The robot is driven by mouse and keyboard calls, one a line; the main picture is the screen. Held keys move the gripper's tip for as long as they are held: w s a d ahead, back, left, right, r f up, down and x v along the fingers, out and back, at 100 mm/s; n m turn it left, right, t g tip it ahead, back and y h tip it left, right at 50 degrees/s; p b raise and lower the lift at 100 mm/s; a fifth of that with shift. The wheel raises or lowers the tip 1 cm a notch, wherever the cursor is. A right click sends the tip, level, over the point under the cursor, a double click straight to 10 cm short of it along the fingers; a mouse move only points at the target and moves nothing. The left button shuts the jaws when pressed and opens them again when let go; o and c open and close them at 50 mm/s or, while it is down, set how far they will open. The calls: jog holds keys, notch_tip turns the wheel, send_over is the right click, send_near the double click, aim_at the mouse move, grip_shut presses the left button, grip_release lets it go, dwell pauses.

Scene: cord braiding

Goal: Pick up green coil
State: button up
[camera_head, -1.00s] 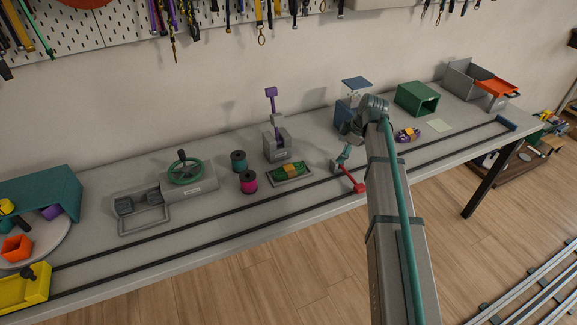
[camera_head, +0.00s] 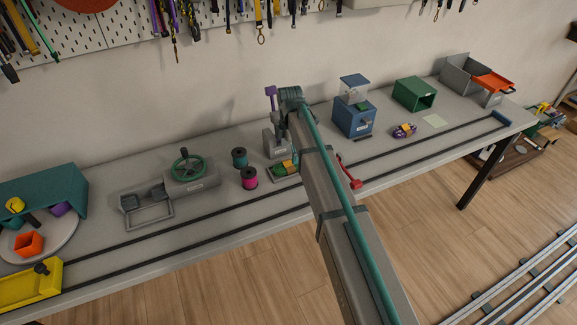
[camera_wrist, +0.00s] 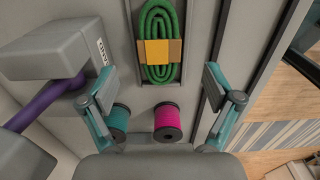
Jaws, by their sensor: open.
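The green coil (camera_wrist: 158,22) with its yellow and tan band lies in a shallow grey tray (camera_wrist: 132,48) on the bench, centred at the top of the wrist view. In the head view the green coil (camera_head: 280,170) is partly hidden behind my arm. My gripper (camera_wrist: 160,100) is open in the wrist view, its teal fingers spread to either side, with the coil beyond the fingertips and nothing held. In the head view the fingers are hidden by my arm.
A teal spool (camera_wrist: 118,118) and a magenta spool (camera_wrist: 167,120) stand near the coil. A grey device with a purple lever (camera_wrist: 45,102) stands close on the left. Two dark rails run along the bench front. A purple coil (camera_head: 404,131) lies farther right.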

aim_at(289, 164)
jog(key=shift+a+f+p, duration=0.2)
jog(key=shift+f+p, duration=0.95)
jog(key=shift+f, duration=1.75)
jog(key=c, duration=1.5)
jog(key=shift+o, duration=0.2)
jog(key=shift+r, duration=0.15)
